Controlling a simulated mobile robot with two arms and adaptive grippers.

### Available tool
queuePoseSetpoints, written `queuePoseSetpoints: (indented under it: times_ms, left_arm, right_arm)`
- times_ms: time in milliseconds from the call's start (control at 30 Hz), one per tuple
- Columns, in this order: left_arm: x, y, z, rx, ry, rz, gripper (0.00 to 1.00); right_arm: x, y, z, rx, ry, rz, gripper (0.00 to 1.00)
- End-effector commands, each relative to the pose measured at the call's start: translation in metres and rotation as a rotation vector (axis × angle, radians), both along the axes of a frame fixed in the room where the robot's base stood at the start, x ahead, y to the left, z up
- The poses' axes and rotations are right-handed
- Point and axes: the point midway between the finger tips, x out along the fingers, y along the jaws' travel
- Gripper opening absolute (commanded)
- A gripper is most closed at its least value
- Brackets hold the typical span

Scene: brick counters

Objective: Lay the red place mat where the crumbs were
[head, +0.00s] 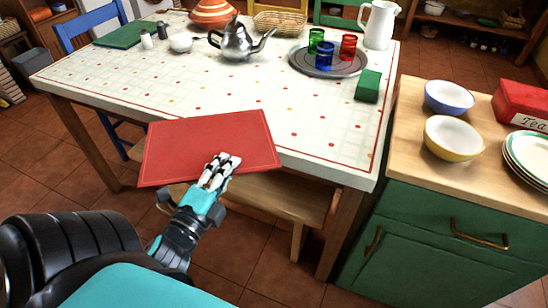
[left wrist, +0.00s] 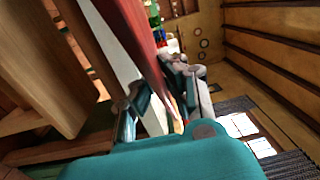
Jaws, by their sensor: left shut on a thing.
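The red place mat (head: 205,143) is flat and roughly level at the front edge of the white dotted table (head: 185,85), overhanging it towards me. My left gripper (head: 222,165) is shut on the near edge of the mat. In the left wrist view the mat (left wrist: 133,40) shows nearly edge-on, running into the gripper (left wrist: 180,105). I cannot tell whether the mat touches the tabletop. I cannot make out crumbs among the table's printed dots. My right gripper is out of view.
A round tray (head: 298,62) with coloured glasses, a teapot (head: 238,42) and a white jug (head: 381,24) stand farther back. A green mat (head: 125,34) lies back left. The table's middle is clear. A bench (head: 290,195) is below.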

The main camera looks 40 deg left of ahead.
Motion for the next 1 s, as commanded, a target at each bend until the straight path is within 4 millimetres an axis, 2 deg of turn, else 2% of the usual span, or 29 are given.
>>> queuePoseSetpoints:
  times_ms: [33, 200, 433, 667, 900, 1000]
  left_arm:
    - [0.014, -0.008, 0.001, -0.001, -0.011, -0.004, 0.00]
    - [0.055, -0.030, -0.003, -0.002, -0.008, -0.001, 0.00]
    - [0.098, -0.055, -0.009, -0.002, -0.004, 0.001, 0.00]
    - [0.110, -0.062, -0.016, 0.002, 0.001, 0.001, 0.00]
    - [0.109, -0.062, -0.042, 0.000, 0.001, 0.001, 0.00]
    - [0.109, -0.062, -0.047, 0.000, 0.001, 0.001, 0.00]
  right_arm:
    - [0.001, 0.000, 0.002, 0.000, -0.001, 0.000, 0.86]
    - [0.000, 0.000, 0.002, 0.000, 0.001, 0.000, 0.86]
    - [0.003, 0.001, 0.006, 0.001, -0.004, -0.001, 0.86]
    - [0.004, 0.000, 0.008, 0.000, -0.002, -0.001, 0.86]
    - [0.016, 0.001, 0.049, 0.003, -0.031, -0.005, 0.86]
    - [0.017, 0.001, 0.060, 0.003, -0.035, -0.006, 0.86]
